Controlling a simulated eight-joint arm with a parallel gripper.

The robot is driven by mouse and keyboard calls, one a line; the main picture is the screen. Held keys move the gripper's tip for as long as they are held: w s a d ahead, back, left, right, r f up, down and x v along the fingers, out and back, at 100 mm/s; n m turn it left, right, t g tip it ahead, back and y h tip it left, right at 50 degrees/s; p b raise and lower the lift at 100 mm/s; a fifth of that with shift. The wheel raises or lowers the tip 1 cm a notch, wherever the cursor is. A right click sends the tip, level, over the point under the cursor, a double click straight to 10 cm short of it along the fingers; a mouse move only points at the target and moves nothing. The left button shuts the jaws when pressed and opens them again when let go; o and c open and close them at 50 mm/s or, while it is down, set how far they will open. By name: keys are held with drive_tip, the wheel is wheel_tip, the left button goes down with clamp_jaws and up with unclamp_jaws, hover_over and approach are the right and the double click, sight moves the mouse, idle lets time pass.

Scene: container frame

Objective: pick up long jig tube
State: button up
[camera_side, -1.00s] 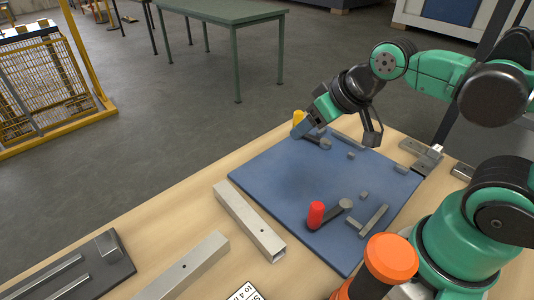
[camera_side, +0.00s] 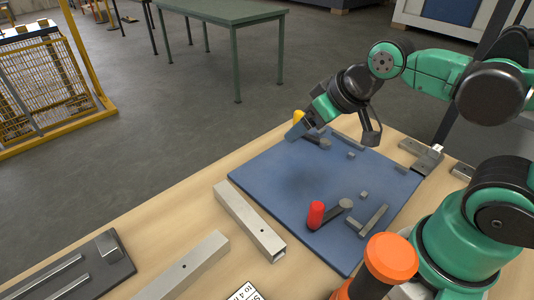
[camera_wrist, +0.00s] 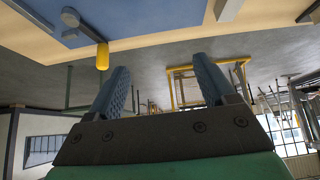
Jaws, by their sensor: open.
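Two grey square metal tubes lie on the wooden table in the side view. One tube (camera_side: 246,218) lies along the near-left edge of the blue mat and shows whole. The other tube (camera_side: 185,268) lies further down and runs toward the bottom edge of the picture. I cannot tell which is the longer. My gripper (camera_side: 297,131) is tilted down-left over the far corner of the mat, apart from both tubes. In the wrist view my gripper (camera_wrist: 160,70) shows two blue fingers spread wide with nothing between them. No tube is clear between them in that view.
The blue mat (camera_side: 285,180) carries a red-handled clamp (camera_side: 316,214), a yellow-handled clamp (camera_side: 299,116) close to my gripper and small grey blocks. The yellow handle (camera_wrist: 102,57) also shows in the wrist view. A dark fixture (camera_side: 110,268) stands at the lower left.

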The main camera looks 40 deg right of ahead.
drive_tip(key=w+a+n+g+y, duration=0.2)
drive_tip(key=w+a+n, duration=0.1)
drive_tip(key=a+n, duration=0.3)
drive_tip(key=n+g+y, duration=0.2)
drive_tip(key=n+g, duration=0.3)
drive_tip(key=n, duration=0.7)
hover_over(176, 274)
drive_tip(key=d, duration=0.2)
drive_tip(key=f, duration=0.8)
drive_tip(key=shift+w+d, duration=0.15)
drive_tip(key=shift+d, duration=0.05)
drive_tip(key=shift+a+f+n, duration=0.2)
drive_tip(key=shift+f+n, duration=0.05)
drive_tip(key=shift+n, duration=0.15)
drive_tip(key=shift+x, duration=2.65)
clamp_jaws()
